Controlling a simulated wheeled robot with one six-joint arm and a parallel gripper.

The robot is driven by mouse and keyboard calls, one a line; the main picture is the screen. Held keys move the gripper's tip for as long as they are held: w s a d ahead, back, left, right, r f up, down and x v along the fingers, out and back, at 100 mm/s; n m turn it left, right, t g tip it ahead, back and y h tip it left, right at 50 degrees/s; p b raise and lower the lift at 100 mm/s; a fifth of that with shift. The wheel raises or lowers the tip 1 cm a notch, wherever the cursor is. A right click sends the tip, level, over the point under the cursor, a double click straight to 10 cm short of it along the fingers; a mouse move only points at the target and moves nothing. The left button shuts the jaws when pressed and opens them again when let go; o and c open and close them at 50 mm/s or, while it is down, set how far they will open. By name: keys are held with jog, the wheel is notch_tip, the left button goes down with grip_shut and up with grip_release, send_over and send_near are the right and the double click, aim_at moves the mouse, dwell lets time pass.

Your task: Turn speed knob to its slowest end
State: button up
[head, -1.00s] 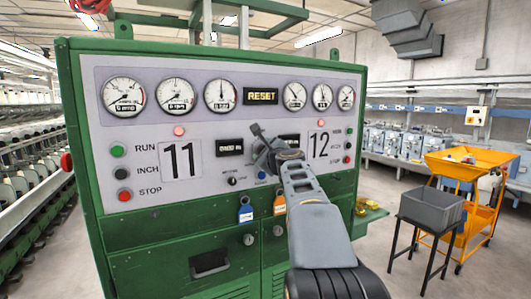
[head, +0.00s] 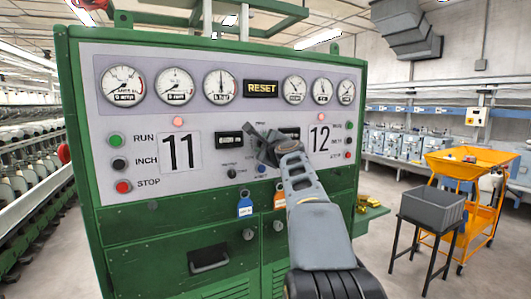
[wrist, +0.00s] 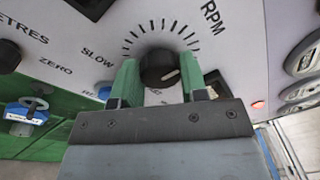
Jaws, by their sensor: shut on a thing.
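The speed knob (wrist: 158,68) is a round black dial on the grey-white panel (wrist: 260,40). It sits between the two green fingers of my gripper (wrist: 158,82), which is shut on it in the wrist view. A short white mark on the knob points to the lower right of that picture. A tick arc curves around the knob, with "SLOW" (wrist: 98,50) at the left and "RPM" (wrist: 211,17) at the upper right. In the head view my gripper (head: 262,147) is at the panel between plates 11 and 12, and it hides the knob.
The green cabinet (head: 75,150) carries gauges, a RESET sign (head: 261,88) and RUN, INCH and STOP buttons at the left. Blue (head: 245,208) and orange tags hang below.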

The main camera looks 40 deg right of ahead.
jog(key=n+y+b, duration=0.1)
jog(key=n+b, duration=0.2)
jog(key=n, duration=0.6)
jog(key=n+y+b, duration=0.1)
jog(key=n+b, duration=0.2)
jog(key=n, duration=0.7)
jog(key=n+y+b, duration=0.1)
jog(key=n+b, duration=0.3)
jog(key=n, duration=0.6)
jog(key=shift+d+t, duration=0.15)
jog(key=shift+t, duration=0.25)
jog(key=shift+n+y, duration=0.4)
jog(key=o, duration=0.9)
